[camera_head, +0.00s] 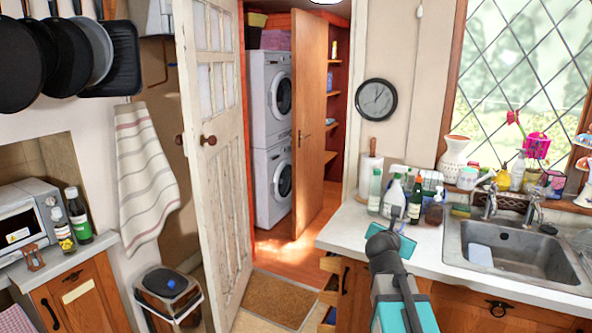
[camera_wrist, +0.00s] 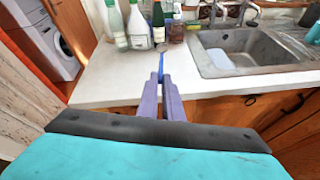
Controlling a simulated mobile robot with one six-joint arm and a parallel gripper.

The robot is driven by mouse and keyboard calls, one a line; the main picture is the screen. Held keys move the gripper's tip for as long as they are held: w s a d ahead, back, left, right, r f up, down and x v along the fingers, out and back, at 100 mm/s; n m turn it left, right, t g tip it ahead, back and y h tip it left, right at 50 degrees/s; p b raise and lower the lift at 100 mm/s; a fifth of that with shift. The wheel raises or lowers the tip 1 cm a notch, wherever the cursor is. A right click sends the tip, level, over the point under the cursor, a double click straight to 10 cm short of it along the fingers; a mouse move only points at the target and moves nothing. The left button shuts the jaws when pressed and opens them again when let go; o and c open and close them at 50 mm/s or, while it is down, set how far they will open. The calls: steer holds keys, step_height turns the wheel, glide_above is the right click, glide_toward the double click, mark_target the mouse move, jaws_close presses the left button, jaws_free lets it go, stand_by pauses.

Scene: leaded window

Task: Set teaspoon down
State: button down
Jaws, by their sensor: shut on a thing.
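My gripper (camera_wrist: 162,80) is shut on a slim blue thing (camera_wrist: 161,60), most likely the teaspoon, which sticks out past the fingertips. In the wrist view it is held in front of the white counter (camera_wrist: 115,75), left of the sink. I cannot tell whether it touches the counter. In the head view my gripper (camera_head: 393,215) is in front of the counter's left part (camera_head: 345,220), and the teaspoon cannot be made out there.
Several bottles stand at the counter's back, among them a white spray bottle (camera_head: 394,194) and a green-labelled bottle (camera_head: 375,190). The metal sink (camera_head: 520,250) is to the right. The counter's left front part is clear. An open door (camera_head: 218,160) stands further left.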

steer(key=w+a+r+n+t+y, duration=0.1)
steer(key=a+n+y, duration=0.4)
steer(key=a, duration=0.8)
steer(key=shift+w+a+r+n+t+y+b, duration=0.25)
steer(key=shift+a+r+n+t+y+b, duration=0.15)
steer(key=shift+r+y, duration=0.3)
steer(key=shift+f, duration=0.15)
steer(key=shift+a, duration=0.15)
